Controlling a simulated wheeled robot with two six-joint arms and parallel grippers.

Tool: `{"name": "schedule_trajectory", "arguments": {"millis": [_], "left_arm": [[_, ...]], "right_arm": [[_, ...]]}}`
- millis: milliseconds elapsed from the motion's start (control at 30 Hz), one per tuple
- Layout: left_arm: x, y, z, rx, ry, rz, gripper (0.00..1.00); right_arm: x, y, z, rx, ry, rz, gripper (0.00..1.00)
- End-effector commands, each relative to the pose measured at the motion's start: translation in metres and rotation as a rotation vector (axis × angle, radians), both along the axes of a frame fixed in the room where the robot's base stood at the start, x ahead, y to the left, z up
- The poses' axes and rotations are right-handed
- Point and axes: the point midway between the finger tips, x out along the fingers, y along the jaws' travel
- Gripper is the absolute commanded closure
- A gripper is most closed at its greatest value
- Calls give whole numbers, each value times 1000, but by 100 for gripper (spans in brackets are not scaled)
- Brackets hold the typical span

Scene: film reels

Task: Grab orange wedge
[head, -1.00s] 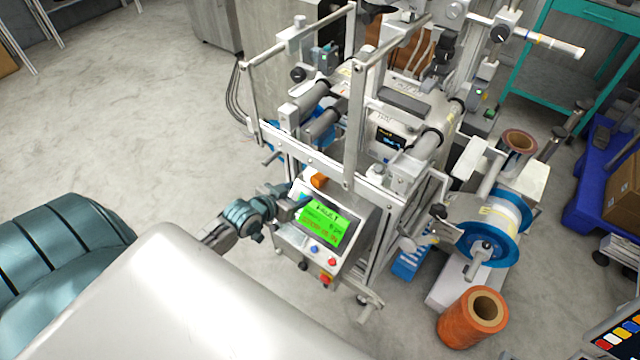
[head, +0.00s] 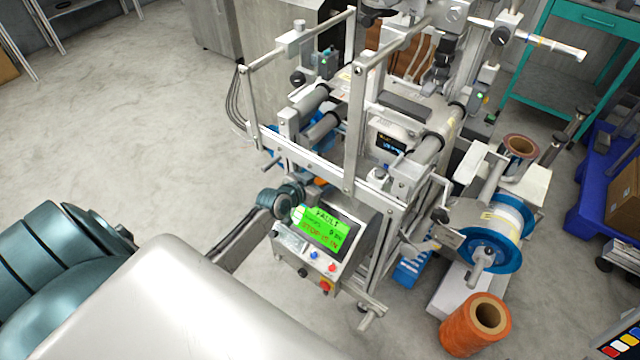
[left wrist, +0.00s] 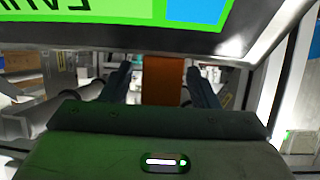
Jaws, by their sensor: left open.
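The orange wedge (head: 320,182) shows as a small orange patch on the machine, just behind the top edge of the green-screened control panel. In the left wrist view the orange wedge (left wrist: 162,80) stands upright in the middle, between the two dark fingers. My left gripper (left wrist: 160,76) is open, with one finger on each side of the wedge and a visible gap on both sides. In the head view my left wrist is at the panel's upper left corner, and its fingers are mostly hidden there. My right gripper is not in view.
The control panel (head: 322,230), reading FAULT, sits close to my left gripper and overhangs it in the wrist view. The machine's metal frame (head: 320,170) rises just behind. A blue-flanged reel (head: 492,240) and an orange roll (head: 475,325) are to the right. Open floor lies left.

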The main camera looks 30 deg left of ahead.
Motion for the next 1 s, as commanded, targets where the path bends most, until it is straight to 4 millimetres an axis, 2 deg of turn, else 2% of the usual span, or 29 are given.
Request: {"name": "schedule_trajectory", "arguments": {"millis": [200,267,400,467,867,1000], "left_arm": [[1,0,0,0,0,0,45],[1,0,0,0,0,0,55],[1,0,0,1,0,0,83],[1,0,0,1,0,0,93],[1,0,0,2,-1,-1,93],[1,0,1,1,-2,1,93]], "right_arm": [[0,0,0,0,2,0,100],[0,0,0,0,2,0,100],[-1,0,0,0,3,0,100],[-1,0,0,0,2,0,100],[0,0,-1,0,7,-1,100],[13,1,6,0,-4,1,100]]}}
